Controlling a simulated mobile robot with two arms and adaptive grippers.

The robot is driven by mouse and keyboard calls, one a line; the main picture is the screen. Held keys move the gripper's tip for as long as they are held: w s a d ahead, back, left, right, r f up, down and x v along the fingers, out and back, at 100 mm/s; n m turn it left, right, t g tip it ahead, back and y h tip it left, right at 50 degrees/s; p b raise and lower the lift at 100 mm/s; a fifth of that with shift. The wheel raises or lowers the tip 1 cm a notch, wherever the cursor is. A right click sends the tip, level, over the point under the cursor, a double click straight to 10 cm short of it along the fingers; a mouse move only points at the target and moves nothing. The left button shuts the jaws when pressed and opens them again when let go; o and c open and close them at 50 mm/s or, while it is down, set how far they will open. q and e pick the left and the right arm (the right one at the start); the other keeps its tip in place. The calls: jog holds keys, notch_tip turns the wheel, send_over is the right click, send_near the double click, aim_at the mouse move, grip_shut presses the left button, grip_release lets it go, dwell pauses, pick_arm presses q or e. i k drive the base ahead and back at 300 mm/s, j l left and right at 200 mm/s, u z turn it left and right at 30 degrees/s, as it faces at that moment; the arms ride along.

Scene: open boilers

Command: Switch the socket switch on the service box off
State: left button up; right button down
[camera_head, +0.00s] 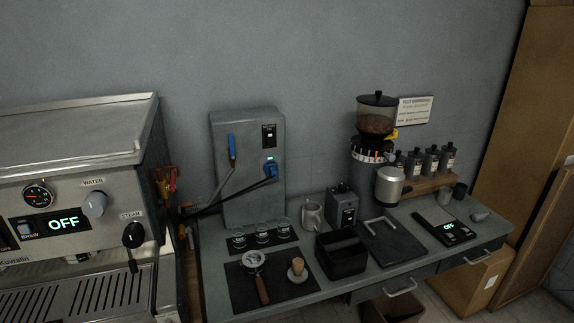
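The service box (243,190) is a tall grey box against the wall, at the back of the counter. On its upper right is a small black switch plate (269,136) with a light label; its switch position is too small to tell. Below it is a blue socket (270,170) with a small green light at its top and a dark cable plugged in. A blue lever handle (232,146) stands upright on the box's left side, with a grey hose below it. Neither of my grippers is in view.
A steel coffee machine (70,180) with a lit OFF display fills the left. The counter before the box holds small glasses, a portafilter (255,270) and tamper on a dark mat, a knock box (341,254) and a grinder (376,130). Cables run left from the socket.

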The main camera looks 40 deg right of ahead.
aim_at(269, 135)
jog(key=z, duration=1)
